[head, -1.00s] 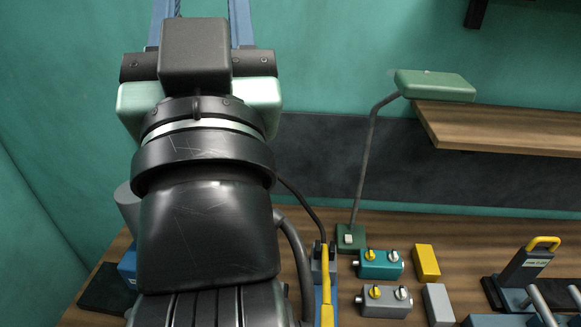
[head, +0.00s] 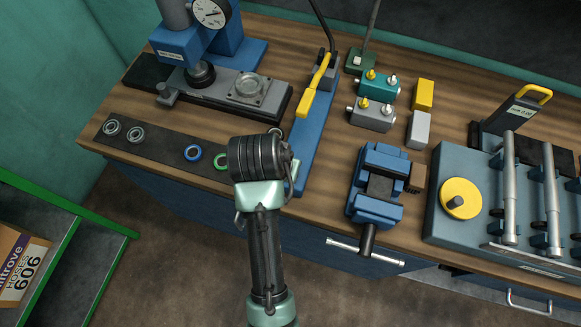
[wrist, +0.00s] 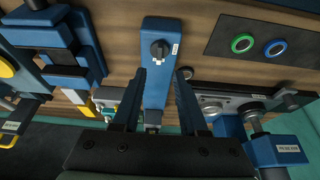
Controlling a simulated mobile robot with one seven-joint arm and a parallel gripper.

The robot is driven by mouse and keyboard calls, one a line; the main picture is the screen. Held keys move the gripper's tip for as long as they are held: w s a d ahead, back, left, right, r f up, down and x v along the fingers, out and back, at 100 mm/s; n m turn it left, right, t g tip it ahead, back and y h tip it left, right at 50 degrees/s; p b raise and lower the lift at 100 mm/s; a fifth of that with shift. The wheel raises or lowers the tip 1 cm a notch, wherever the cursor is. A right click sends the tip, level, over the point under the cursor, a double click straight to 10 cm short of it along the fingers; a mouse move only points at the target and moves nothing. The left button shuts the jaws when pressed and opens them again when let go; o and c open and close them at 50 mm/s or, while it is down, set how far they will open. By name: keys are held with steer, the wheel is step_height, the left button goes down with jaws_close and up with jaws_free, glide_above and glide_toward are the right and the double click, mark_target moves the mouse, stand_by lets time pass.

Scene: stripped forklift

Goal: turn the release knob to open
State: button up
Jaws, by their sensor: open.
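The release knob (wrist: 159,50) is a small black round knob with a pale pointer mark. It sits near the end of a long blue block (wrist: 159,88), beside a small white label. In the head view the blue block (head: 314,135) carries a yellow-handled lever (head: 316,90); my arm's end hides the knob there. My gripper (wrist: 161,72) is open and empty in the wrist view. Its two dark fingers stand either side of the blue block in the picture, with the knob beyond their tips. I see no contact with the knob.
A blue vise (head: 378,187) stands right of the blue block. A blue press with a gauge (head: 210,13) is at the left back. A dark mat (head: 160,143) with several rings lies to the left. Small valve blocks (head: 378,88) stand behind the vise.

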steer(key=x, duration=0.9)
steer(key=shift+p, duration=0.4)
jaws_close()
